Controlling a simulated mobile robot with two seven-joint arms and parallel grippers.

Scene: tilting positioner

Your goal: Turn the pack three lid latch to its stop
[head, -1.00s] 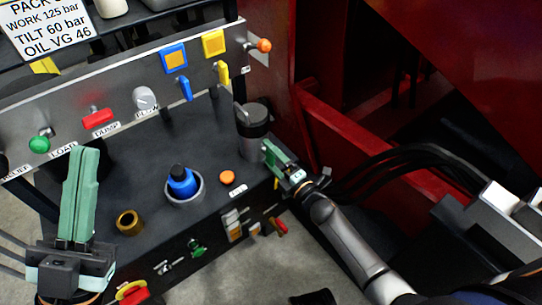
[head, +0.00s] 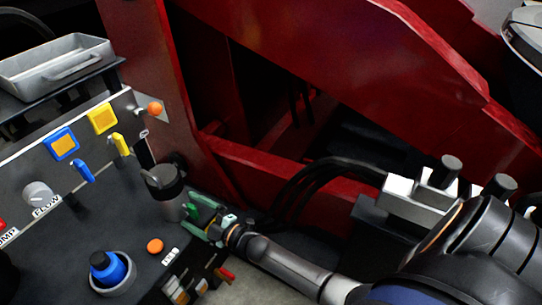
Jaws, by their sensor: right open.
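My right gripper (head: 203,217) is in the head view at the right edge of the dark console, its green fingers apart and empty. It is just right of a grey canister with a dark lid (head: 162,179), near its lower side; I cannot tell whether they touch. A lever with an orange knob (head: 155,109) sticks out at the right end of the upright panel. No label in view reads pack three, so I cannot tell which part is the lid latch. My left gripper is out of view.
The console bears a blue-capped part in a grey ring (head: 110,272) and an orange button (head: 155,246). The panel has blue (head: 85,171) and yellow (head: 120,144) levers. A red steel frame (head: 330,70) and black hoses (head: 310,180) lie right. A metal tray (head: 55,66) is upper left.

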